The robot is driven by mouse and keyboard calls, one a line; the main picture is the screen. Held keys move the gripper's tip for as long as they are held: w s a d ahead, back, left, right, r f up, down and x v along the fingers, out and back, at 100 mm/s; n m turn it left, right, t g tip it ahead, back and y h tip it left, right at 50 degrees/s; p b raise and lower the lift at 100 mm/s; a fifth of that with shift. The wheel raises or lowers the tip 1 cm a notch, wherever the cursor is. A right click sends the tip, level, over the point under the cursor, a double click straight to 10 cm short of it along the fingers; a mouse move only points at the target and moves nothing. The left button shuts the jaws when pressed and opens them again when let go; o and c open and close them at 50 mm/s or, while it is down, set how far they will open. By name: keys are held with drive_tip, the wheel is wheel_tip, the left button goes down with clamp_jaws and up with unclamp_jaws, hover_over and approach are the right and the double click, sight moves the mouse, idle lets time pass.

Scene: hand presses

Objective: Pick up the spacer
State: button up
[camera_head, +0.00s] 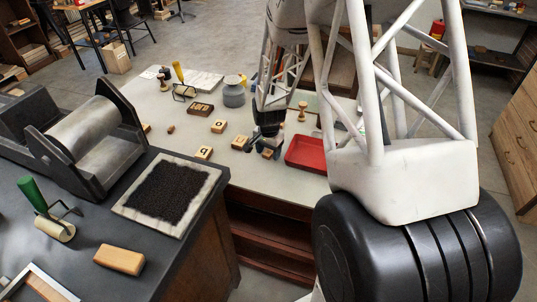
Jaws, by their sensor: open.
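My gripper (265,148) is low over the light worktable (190,103), pointing down, with its jaws open. A small wooden piece (267,154) shows at the fingertips; it may be the spacer, but it is too small to be sure. I cannot tell whether the fingers touch it. Another small plain brown piece (170,129) lies to the left on the same table and could also be a spacer.
Lettered wooden blocks (204,152) lie left of my gripper. A red tray (307,154) is close on its right, with a turned wooden piece (302,111) behind. A grey jar (234,92) stands further back. A press (82,137) and ink slab (168,193) occupy the dark bench at left.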

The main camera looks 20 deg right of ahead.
sight(268, 152)
drive_tip(key=shift+c, duration=0.3)
drive_tip(key=c, duration=0.9)
drive_tip(key=shift+c, duration=0.2)
drive_tip(key=shift+r, duration=0.1)
drive_tip(key=shift+r, duration=0.75)
wheel_tip(268, 152, up, 2)
drive_tip(key=shift+r, duration=0.1)
drive_tip(key=s+a, duration=0.1)
drive_tip(key=s, duration=0.4)
drive_tip(key=s+a, duration=0.1)
drive_tip(key=s, duration=0.4)
drive_tip(key=s+a+r, duration=0.1)
drive_tip(key=s, duration=0.4)
drive_tip(key=shift+s+a, duration=0.3)
